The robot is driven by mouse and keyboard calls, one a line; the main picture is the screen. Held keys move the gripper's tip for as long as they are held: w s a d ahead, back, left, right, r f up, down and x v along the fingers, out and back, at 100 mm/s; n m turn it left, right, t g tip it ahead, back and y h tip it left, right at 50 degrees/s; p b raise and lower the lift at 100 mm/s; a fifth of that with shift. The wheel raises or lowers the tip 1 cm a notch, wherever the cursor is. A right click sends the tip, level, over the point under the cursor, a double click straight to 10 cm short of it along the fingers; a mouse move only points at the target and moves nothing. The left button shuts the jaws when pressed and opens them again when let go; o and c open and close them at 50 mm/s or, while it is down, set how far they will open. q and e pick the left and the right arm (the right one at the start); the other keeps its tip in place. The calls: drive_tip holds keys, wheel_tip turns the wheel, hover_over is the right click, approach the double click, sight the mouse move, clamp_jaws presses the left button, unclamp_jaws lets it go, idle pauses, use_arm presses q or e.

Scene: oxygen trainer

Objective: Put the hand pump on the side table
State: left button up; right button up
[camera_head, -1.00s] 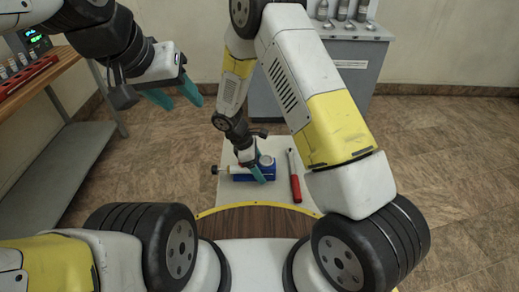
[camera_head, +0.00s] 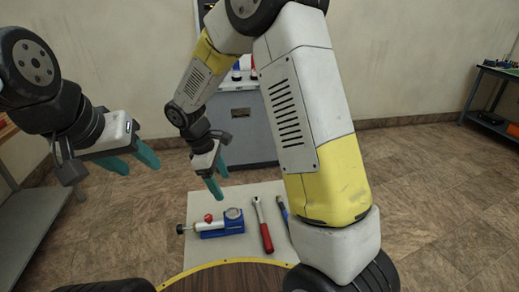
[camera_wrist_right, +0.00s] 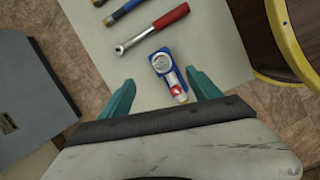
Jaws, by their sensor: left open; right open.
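The hand pump (camera_head: 222,225), with a blue base, white barrel, round gauge, red knob and black end handle, lies on a pale flat top (camera_head: 195,262), which looks like the side table. It also shows in the right wrist view (camera_wrist_right: 166,70), between and beyond the fingers. My right gripper (camera_head: 219,180) is open and empty, raised above the pump and apart from it. Its teal fingers also show in the right wrist view (camera_wrist_right: 163,92). My left gripper (camera_head: 135,162) is open and empty in the air at the left, away from the pump.
A red-handled ratchet wrench (camera_head: 264,226) and a blue-handled tool (camera_head: 282,211) lie right of the pump. A grey cabinet (camera_head: 246,126) stands behind the pale top. A grey shelf (camera_head: 30,225) is at left, a dark table (camera_head: 493,95) at far right.

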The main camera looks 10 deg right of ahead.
drive_tip(key=s+d+r+m+t+y, duration=0.2)
drive_tip(key=s+d+r+m, duration=0.4)
drive_tip(key=r, duration=0.4)
drive_tip(key=s+d+r+m+t+y, duration=0.3)
drive_tip(key=s+d+r+m, duration=0.4)
drive_tip(key=s+r, duration=0.3)
drive_tip(key=shift+s+d+r+m+t, duration=0.2)
drive_tip(key=shift+s+r+m+t, duration=0.1)
drive_tip(key=shift+s+m+t, duration=0.25)
drive_tip(key=shift+w, duration=0.1)
